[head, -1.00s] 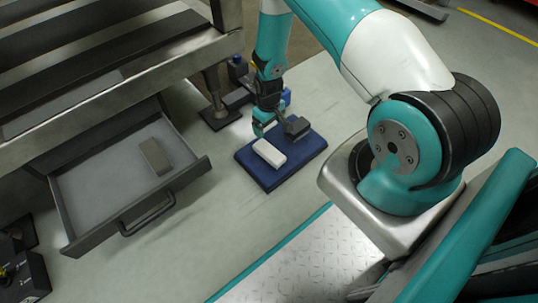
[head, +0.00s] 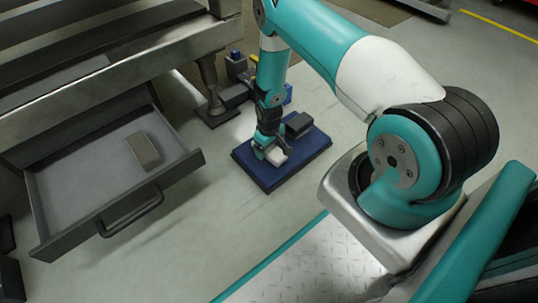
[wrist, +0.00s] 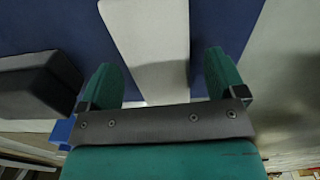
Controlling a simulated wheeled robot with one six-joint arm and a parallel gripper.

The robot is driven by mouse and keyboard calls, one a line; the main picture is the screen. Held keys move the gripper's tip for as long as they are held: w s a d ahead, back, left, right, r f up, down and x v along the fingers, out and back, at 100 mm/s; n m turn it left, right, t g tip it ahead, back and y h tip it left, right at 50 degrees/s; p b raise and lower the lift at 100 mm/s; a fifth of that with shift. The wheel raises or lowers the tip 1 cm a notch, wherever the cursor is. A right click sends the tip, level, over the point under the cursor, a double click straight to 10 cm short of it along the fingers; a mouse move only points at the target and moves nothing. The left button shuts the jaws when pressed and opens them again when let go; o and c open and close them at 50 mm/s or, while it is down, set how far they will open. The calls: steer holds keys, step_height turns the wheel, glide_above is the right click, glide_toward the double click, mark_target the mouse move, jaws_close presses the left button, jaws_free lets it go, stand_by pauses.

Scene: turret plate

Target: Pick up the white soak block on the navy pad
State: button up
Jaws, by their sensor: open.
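The white soak block (head: 276,157) lies on the navy pad (head: 262,176), partly hidden behind my gripper in the head view. My gripper (head: 266,155) is low over the pad at the block. In the wrist view the white block (wrist: 148,45) extends between the two teal fingers of my gripper (wrist: 165,80). The fingers are apart, one on each side of the block, with a gap showing on both sides. The navy pad (wrist: 45,25) shows around the block.
A dark block (head: 298,122) sits on the pad beside the gripper; it is close to the left finger in the wrist view (wrist: 35,85). An open drawer (head: 85,190) at left holds a grey-brown block (head: 143,150). A metal bench (head: 110,75) stands above the drawer.

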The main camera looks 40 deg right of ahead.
steer(key=shift+f, duration=0.6)
steer(key=shift+r, duration=0.15)
steer(key=c, duration=1)
steer(key=shift+r, duration=0.1)
